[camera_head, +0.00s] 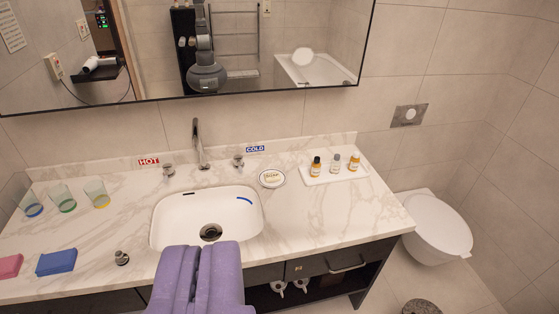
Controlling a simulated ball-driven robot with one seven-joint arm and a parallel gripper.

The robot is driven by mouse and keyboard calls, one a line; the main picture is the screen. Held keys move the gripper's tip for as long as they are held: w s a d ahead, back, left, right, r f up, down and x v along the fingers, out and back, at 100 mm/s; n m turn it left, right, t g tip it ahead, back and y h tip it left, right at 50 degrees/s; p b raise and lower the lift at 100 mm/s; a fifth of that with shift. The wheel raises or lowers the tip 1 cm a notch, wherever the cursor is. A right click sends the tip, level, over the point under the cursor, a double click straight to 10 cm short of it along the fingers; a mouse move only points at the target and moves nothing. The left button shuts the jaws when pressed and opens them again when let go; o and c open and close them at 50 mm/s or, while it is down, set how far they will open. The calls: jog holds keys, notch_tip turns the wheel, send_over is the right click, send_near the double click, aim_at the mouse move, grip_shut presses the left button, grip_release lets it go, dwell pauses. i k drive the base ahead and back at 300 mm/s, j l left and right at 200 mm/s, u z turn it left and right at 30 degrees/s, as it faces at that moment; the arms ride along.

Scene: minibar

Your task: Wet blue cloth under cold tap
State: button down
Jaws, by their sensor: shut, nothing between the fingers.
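A blue cloth (56,262), folded into a flat block, lies on the marble counter at the front left. The cold tap handle (238,161) stands right of the tall curved spout (198,145), below a blue COLD label (255,149). The hot tap handle (168,170) stands on the spout's left, by a red HOT label (149,162). The white basin (170,225) lies below the spout, with a dark drain and a small blue curved mark inside. No water shows in it.
Several glasses (66,198) and a pink block (9,265) stand left. A soap dish (271,179) and bottle tray (315,177) stand right. A toilet (432,225) is beyond.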

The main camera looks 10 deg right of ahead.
aim_at(239, 158)
jog(key=i+j, duration=0.15)
jog(key=i, duration=0.25)
jog(key=i+j+z, duration=0.1)
jog(key=i, duration=0.35)
jog(key=i+j, duration=0.2)
jog(key=i, duration=0.2)
jog(key=i+z, duration=0.1)
jog(key=i, duration=0.75)
